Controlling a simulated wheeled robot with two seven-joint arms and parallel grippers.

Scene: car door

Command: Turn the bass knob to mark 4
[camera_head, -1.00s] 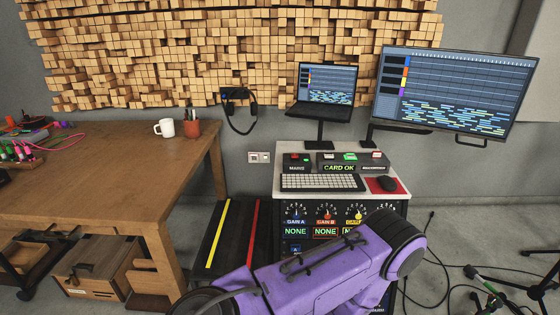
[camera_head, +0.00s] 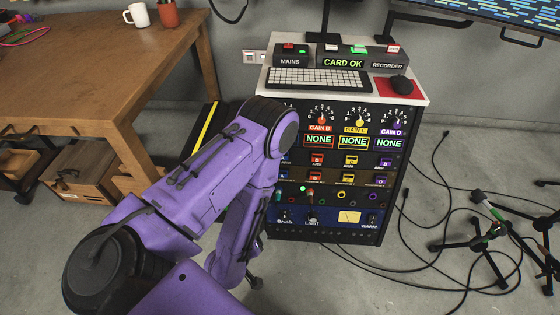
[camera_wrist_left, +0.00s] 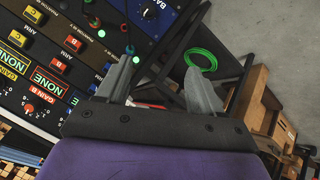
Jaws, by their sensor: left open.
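The rack (camera_head: 335,240) has a blue panel near its bottom. The panel's leftmost knob (camera_head: 284,216) sits beside my left forearm, and its label is hard to read. In the left wrist view a round knob (camera_wrist_left: 150,13) shows on the blue panel beside a cut-off label starting "BA". Its pointer and scale marks are too small to read. My left gripper (camera_wrist_left: 160,63) is open and empty. Its fingers point toward the blue panel's lower edge, apart from the knob. My left arm hides part of the rack's left side. My right gripper is not in view.
Gain knobs and "NONE" displays (camera_head: 320,141) fill the rack's upper part. A keyboard (camera_head: 318,78) and mouse (camera_head: 401,84) lie on top. A wooden table (camera_head: 95,75) stands at the left. Cables and black stands (camera_head: 490,240) lie on the floor at the right.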

